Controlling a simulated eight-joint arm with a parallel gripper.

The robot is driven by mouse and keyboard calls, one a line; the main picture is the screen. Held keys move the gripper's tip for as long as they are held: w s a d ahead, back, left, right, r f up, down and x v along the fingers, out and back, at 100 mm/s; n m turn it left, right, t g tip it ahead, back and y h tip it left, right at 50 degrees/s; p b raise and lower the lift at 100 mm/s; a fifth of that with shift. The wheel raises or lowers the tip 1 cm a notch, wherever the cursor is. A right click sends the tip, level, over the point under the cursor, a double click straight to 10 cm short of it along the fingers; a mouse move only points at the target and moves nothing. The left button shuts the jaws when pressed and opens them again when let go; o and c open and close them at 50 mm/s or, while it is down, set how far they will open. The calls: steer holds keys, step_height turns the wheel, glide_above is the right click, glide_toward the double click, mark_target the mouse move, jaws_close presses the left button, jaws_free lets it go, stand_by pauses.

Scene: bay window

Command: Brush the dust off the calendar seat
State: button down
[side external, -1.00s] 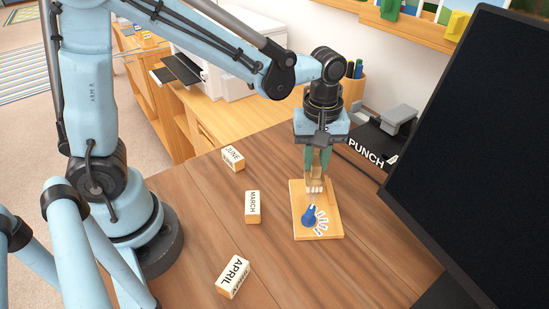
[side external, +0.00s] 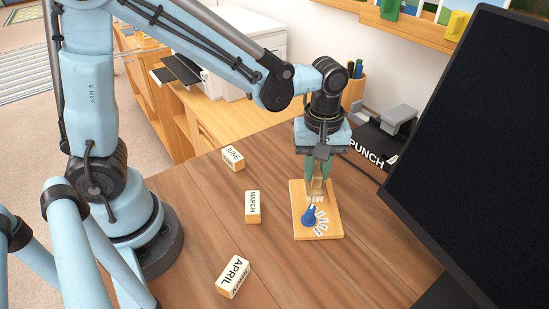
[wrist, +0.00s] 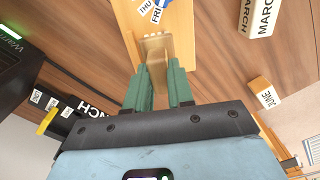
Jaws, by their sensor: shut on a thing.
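The wooden calendar board (side external: 332,229) lies on the desk, with a blue pointer (side external: 309,215) and a fan of white day tabs (side external: 321,222). Its upper part also shows in the wrist view (wrist: 181,42), where THU and FRI tabs can be read. My gripper (side external: 318,178) is over the far half of the board, its green fingers shut on a tan wooden brush (wrist: 156,48). The brush points down at the board near the day tabs. The brush and fingers hide part of the board behind the pointer. I cannot make out dust or whether the bristles touch.
JUNE (side external: 232,158), MARCH (side external: 252,206) and APRIL (side external: 233,277) blocks lie on the desk left of the board. A dark monitor (side external: 475,150) stands close on the right. A black hole punch (side external: 375,142) and a pen holder (side external: 353,90) are behind. Bare desk lies in front.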

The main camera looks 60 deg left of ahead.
steer(key=shift+s+d, duration=0.55)
steer(key=shift+d, duration=0.25)
steer(key=shift+f, duration=0.1)
steer(key=shift+a, duration=0.1)
steer(key=shift+w+a, duration=0.55)
steer(key=shift+a, duration=0.25)
steer(key=shift+w+a, duration=0.55)
steer(key=shift+a, duration=0.25)
steer(key=shift+s+d, duration=0.55)
steer(key=shift+d, duration=0.3)
steer(key=shift+s+d, duration=0.55)
steer(key=shift+d, duration=0.3)
steer(key=shift+w+a+f, duration=0.1)
steer(key=shift+w+a, duration=0.45)
steer(key=shift+a, duration=0.3)
steer(key=shift+w+a+f, duration=0.1)
steer(key=shift+w+a, duration=0.45)
steer(key=shift+a, duration=0.3)
steer(key=shift+r, duration=0.15)
steer(key=shift+s+d+r, duration=0.1)
steer(key=shift+d+r, duration=0.05)
steer(key=shift+r, duration=3.8)
